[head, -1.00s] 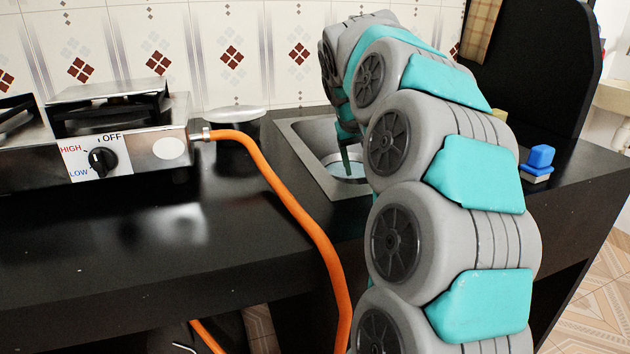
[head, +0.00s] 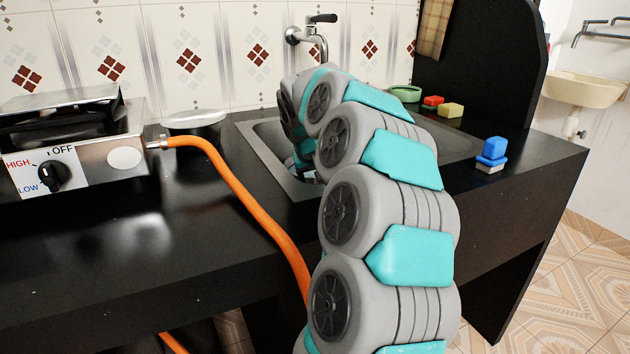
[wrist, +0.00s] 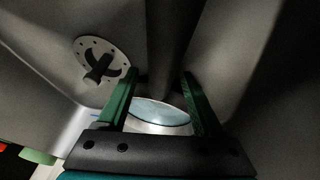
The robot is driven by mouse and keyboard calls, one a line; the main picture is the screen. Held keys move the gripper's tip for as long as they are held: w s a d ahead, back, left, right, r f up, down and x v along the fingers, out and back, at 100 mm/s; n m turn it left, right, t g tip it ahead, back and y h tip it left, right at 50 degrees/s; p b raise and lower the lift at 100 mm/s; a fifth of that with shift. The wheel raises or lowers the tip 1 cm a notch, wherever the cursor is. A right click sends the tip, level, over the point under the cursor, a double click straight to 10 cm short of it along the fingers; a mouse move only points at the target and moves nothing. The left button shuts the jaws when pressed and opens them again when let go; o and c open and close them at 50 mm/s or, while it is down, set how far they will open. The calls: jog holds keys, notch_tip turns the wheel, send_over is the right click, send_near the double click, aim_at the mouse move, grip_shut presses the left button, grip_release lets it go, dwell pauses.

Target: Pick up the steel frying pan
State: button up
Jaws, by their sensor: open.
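In the wrist view, a round steel pan with a pale bluish inside (wrist: 160,115) shows between the fingers of my gripper (wrist: 160,76), low in the sink. A dark bar (wrist: 175,45), which looks like its handle, runs up from it toward the top of the picture. My gripper is open, with one green finger on either side of the bar and a gap to each. I cannot tell whether either finger touches the pan. In the head view, my arm hides most of the pan and the fingertips inside the sink (head: 262,145).
The sink drain (wrist: 103,62) is left of the fingers. A faucet (head: 312,38) stands behind the sink. A stove (head: 95,150) with an orange hose (head: 235,200) is at left, near a round silvery lid-like item (head: 194,118). Sponges (head: 451,110) and a blue item (head: 493,150) lie right.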

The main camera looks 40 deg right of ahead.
grip_shut()
dwell(0.4)
dwell(0.9)
